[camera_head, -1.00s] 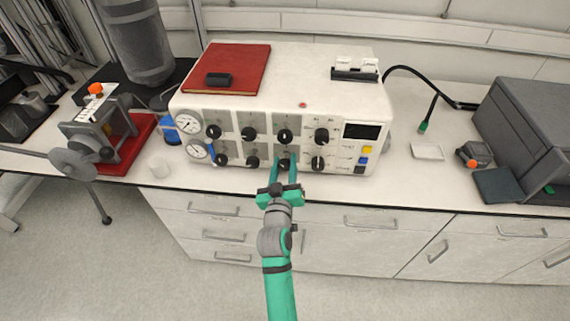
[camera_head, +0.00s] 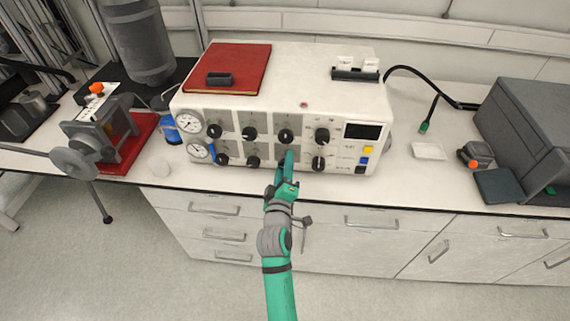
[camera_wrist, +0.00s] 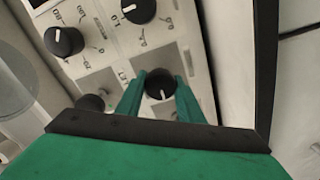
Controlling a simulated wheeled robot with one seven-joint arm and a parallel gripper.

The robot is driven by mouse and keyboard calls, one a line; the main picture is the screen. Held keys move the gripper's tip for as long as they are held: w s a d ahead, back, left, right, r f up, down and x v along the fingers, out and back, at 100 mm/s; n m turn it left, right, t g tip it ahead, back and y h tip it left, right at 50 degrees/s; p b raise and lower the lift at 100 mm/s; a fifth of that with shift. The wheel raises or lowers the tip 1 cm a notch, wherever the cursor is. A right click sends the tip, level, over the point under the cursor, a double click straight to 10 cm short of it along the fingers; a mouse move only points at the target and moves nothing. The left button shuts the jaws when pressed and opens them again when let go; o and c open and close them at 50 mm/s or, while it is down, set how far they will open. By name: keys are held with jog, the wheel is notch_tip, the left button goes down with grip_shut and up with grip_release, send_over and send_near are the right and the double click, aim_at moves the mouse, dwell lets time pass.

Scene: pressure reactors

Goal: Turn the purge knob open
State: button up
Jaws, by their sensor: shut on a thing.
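A white control box (camera_head: 290,95) stands on the bench with two rows of black knobs on its front. My gripper (camera_head: 287,160) reaches the lower-row knob, third from the left, and its fingers hide most of that knob in the head view. In the wrist view the black knob (camera_wrist: 160,86) sits between the two green fingers, and my gripper (camera_wrist: 160,90) is shut on it. The knob's white mark points toward the bottom of the wrist picture. A purge label cannot be read; the print beside the held knob is partly hidden.
Neighbouring knobs (camera_wrist: 65,41) sit close around the fingers. Two gauges (camera_head: 188,123) and a blue lever (camera_head: 211,149) are at the box's left. A red notebook (camera_head: 240,70) lies on top. The floor in front of the drawers is clear.

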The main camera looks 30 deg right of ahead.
dwell(0.4)
jog(key=o, duration=1.1)
jog(key=shift+c, duration=0.2)
jog(key=v, duration=1.1)
jog(key=shift+w, duration=0.15)
